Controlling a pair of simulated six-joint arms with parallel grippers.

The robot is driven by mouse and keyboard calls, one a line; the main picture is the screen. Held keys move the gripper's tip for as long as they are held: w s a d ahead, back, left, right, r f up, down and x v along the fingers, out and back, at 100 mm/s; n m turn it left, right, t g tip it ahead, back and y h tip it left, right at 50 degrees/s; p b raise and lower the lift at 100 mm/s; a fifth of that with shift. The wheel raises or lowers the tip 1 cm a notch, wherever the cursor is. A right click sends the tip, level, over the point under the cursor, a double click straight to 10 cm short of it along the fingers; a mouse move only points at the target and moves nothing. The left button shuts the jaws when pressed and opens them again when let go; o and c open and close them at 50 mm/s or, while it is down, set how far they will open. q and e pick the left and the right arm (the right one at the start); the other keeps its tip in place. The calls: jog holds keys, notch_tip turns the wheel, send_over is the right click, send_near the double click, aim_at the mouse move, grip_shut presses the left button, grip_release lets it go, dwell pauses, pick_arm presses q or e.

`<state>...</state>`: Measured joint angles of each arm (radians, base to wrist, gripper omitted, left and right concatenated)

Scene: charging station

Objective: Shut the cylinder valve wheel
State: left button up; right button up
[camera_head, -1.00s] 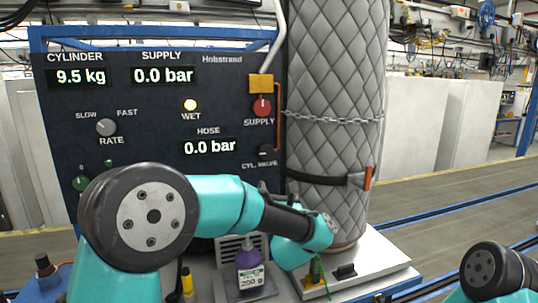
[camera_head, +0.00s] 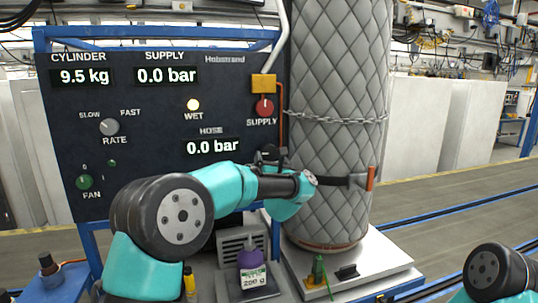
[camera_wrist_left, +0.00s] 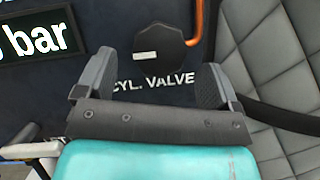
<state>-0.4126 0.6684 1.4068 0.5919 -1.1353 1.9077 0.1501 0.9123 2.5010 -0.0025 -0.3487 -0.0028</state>
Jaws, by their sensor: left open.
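The cylinder valve wheel (camera_wrist_left: 158,48) is a dark, many-sided knob with a white mark, on the dark panel (camera_head: 150,165). In the left wrist view it sits above the "CYL. VALVE" label (camera_wrist_left: 150,81), just beyond my fingertips. My left gripper (camera_wrist_left: 154,72) is open, one finger on each side of the label below the wheel, with nothing between them. In the head view my left gripper (camera_head: 269,154) is in front of the panel's lower right and mostly hides the wheel. My right gripper is out of view.
A quilted grey cylinder (camera_head: 335,130), chained and strapped, stands close right of my left gripper. The red supply knob (camera_head: 264,107) and an orange pipe (camera_wrist_left: 195,22) are near the wheel.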

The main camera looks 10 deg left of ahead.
aim_at(269, 154)
pick_arm(q)
jog(key=shift+x, duration=1.9)
jog(key=c, duration=0.9)
